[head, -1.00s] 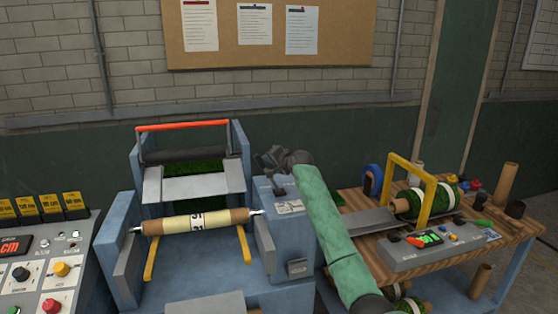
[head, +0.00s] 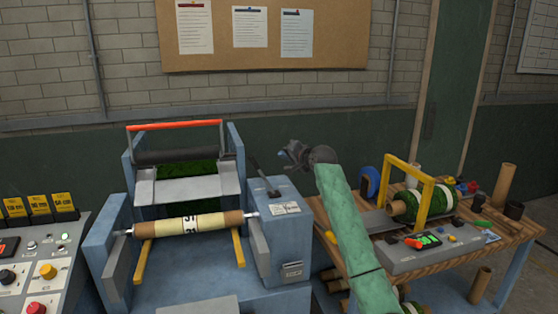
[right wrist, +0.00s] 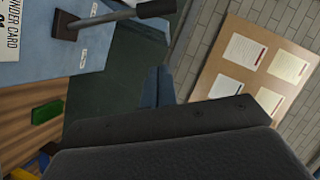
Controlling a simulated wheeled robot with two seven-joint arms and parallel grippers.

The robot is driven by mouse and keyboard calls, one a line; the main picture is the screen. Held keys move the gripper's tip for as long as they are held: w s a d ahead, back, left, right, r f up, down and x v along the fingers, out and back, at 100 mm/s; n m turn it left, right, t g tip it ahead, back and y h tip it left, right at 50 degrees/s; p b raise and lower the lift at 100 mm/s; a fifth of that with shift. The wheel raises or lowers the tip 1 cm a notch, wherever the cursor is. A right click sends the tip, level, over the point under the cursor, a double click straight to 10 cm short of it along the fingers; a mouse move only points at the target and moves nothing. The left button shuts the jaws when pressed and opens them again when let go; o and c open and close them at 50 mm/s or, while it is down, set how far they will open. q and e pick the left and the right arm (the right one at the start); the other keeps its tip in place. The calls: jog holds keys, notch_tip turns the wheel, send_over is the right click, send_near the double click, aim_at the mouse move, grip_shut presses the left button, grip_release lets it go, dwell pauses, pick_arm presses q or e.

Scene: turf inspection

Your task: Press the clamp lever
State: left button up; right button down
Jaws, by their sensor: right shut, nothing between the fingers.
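The clamp lever (head: 256,174) is a thin dark lever on top of the blue housing (head: 290,238) at the machine's right side. It stands tilted up and to the left from its base. In the right wrist view the lever (right wrist: 110,17) shows at the top, with a grey rod, a dark grip and a dark base. My right gripper (head: 283,157) is shut and empty, to the right of the lever and above the housing, apart from it. Its fingers (right wrist: 157,76) also show in the right wrist view. My left gripper is out of view.
A roll (head: 190,224) lies across the blue machine, below a red-orange bar (head: 175,125). A control panel (head: 38,270) stands at the left. At the right, a wooden table (head: 385,272) holds turf rolls, a yellow frame (head: 424,205) and a grey device. A pinboard (head: 340,40) hangs behind.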

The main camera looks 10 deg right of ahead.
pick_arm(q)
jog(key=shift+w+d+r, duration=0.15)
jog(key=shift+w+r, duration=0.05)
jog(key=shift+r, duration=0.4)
pick_arm(e)
jog(key=shift+s+d+r, duration=0.1)
jog(key=shift+s+d, duration=0.2)
jog(key=shift+s, duration=0.25)
